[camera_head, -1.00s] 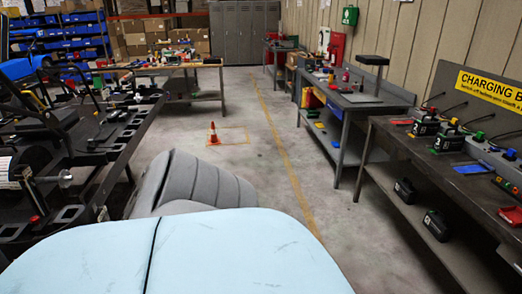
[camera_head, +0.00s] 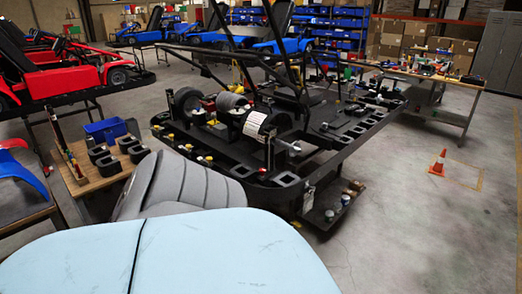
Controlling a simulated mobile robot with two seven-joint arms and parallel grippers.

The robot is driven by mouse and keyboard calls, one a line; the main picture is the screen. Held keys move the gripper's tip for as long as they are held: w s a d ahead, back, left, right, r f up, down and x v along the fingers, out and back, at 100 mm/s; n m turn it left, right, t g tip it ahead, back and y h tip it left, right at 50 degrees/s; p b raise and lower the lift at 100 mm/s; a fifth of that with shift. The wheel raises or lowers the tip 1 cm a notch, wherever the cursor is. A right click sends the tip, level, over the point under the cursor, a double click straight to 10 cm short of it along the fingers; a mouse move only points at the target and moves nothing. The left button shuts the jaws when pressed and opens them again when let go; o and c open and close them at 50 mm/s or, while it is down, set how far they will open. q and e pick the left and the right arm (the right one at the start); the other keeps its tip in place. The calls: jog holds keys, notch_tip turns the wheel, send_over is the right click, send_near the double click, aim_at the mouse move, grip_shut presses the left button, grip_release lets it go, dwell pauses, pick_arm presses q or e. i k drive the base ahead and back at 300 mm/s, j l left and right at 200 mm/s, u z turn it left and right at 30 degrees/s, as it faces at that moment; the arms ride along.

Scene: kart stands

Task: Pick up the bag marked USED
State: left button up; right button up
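No bag marked USED can be made out in the head view. Neither of my grippers shows. Part of my own body, pale blue and grey, fills the bottom of the view. A black kart frame (camera_head: 340,145) on a stand is in the middle, with dark wheels and a white cylinder on it.
A wooden side table (camera_head: 95,180) with black holders and a blue bin (camera_head: 106,130) stands at the left. Red karts are at the far left. An orange cone (camera_head: 438,163) stands on open floor at the right. A workbench (camera_head: 440,75) and shelves with blue bins (camera_head: 335,35) are behind.

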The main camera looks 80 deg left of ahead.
aim_at(308, 197)
jog(key=u, duration=2.05)
jog(key=i+l, duration=0.15)
jog(key=i, duration=0.5)
jog(key=i+j+u, duration=0.1)
jog(key=i+j, duration=0.7)
jog(key=j, duration=0.15)
jog(key=i+j, duration=0.15)
jog(key=j, duration=0.25)
jog(key=i+j, duration=0.2)
jog(key=j, duration=0.15)
